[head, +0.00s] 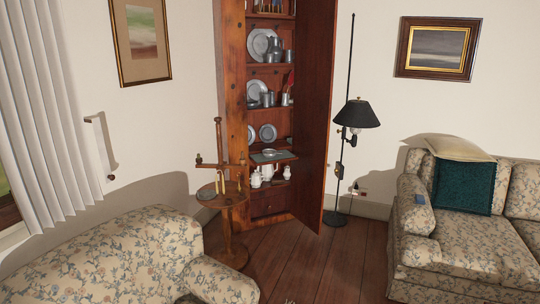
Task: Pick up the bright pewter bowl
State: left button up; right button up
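A tall open wooden cabinet (235,100) in the corner holds pewter ware on its shelves. A shallow bright dish (271,153) lies on a board at the cabinet's middle; it may be the bright pewter bowl, but it is too small to tell. A grey dish (206,194) also lies on the small round wooden table (232,198) in front of the cabinet. Neither of my grippers can be made out in the head view.
A floral sofa (110,255) stands at the front left and another (450,250) at the right. A black floor lamp (357,114) stands beside the open cabinet door (314,110). Bare wooden floor (325,262) lies between the sofas.

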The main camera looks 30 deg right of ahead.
aim_at(268, 153)
jog(key=k+l+u, duration=0.15)
jog(key=u, duration=0.85)
jog(key=k+l+u, duration=0.1)
jog(key=u, duration=0.9)
jog(key=k+u, duration=0.1)
jog(key=u, duration=0.4)
jog(key=k+u, duration=0.15)
jog(key=u, duration=0.25)
jog(key=k+u, duration=0.15)
jog(key=u, duration=0.3)
jog(key=k+l+u, duration=0.2)
jog(key=u, duration=0.15)
jog(key=k+l+u, duration=0.1)
jog(key=k+u, duration=0.75)
jog(key=k, duration=1.35)
jog(key=k+u, duration=0.3)
jog(key=k, duration=0.2)
jog(key=k+j+u, duration=0.2)
jog(key=k+u, duration=0.15)
jog(key=k, duration=0.15)
jog(key=k+l, duration=0.15)
jog(key=k, duration=0.3)
jog(key=k+l, duration=0.1)
jog(key=k, duration=0.3)
jog(key=k+l, duration=0.15)
jog(key=k, duration=0.3)
jog(key=k+z, duration=0.2)
jog(key=z, duration=0.55)
